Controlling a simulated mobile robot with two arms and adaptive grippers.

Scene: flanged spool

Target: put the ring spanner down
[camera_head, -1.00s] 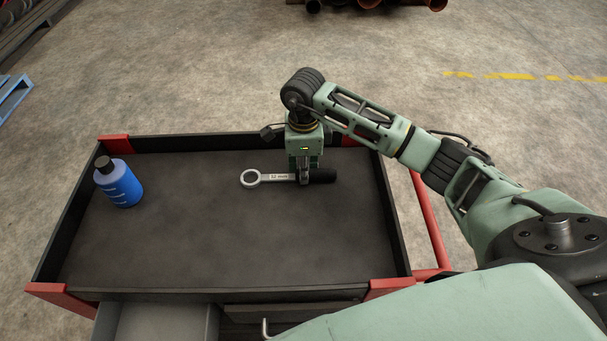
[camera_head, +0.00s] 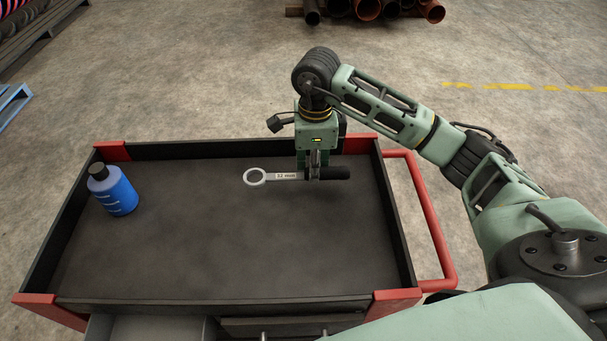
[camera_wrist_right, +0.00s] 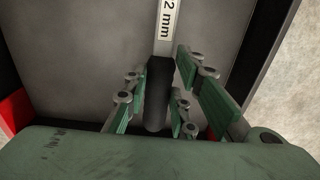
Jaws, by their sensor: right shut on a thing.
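The ring spanner (camera_head: 283,176) has a silver ring end pointing left, a flat shaft with a size label, and a black handle. My right gripper (camera_head: 314,174) points down and is shut on the spanner near the start of its handle. The spanner is held roughly level, seemingly a little above the dark floor of the cart tray (camera_head: 220,245). In the right wrist view the black handle (camera_wrist_right: 157,95) lies between the fingers of the right gripper (camera_wrist_right: 160,88), with part of the label beyond. My left gripper is out of view.
A blue bottle with a black cap (camera_head: 114,191) stands at the tray's left side. The tray has raised dark walls and red corners. Its middle and front are clear. A red handle rail (camera_head: 435,225) runs along the right side. Pipes (camera_head: 370,10) lie far behind.

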